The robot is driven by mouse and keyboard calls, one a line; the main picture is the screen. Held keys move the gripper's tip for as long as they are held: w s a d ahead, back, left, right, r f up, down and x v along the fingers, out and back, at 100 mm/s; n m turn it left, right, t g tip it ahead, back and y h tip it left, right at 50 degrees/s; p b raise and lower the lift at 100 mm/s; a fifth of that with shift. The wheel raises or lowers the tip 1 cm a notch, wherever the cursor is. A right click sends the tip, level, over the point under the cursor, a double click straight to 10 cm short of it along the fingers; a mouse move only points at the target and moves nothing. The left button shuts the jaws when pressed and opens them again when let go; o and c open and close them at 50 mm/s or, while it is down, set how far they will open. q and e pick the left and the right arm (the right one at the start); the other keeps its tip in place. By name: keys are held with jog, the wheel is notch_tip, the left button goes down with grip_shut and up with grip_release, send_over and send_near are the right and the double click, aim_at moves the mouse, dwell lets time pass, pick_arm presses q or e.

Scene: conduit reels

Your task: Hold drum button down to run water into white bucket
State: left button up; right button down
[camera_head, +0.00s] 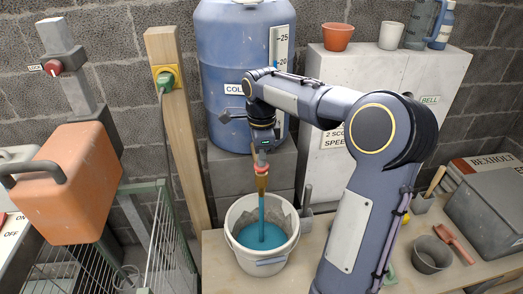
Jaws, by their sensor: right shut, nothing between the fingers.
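The blue drum (226,75) stands on a grey block and carries a white label reading "COL…" and a level scale. My right arm reaches across its front. My right gripper (261,158) is shut and empty, pointing down at the red-and-brass tap (262,182); its fingers are at the tap's top. The button itself is hard to make out there, so I cannot tell how far it is pressed. A blue stream (262,215) runs from the tap into the white bucket (241,256), which holds blue water. My left gripper is not in view.
A wooden post (175,120) with a yellow socket stands left of the drum. An orange case (68,190) and a wire cage are at the left. A white cabinet (435,75) holds pots and a bottle. A dark cup (431,256), red scoop and grey bin sit at right.

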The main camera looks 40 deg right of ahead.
jog(key=shift+s+f, duration=0.1)
jog(key=shift+f, duration=0.15)
dwell(0.7)
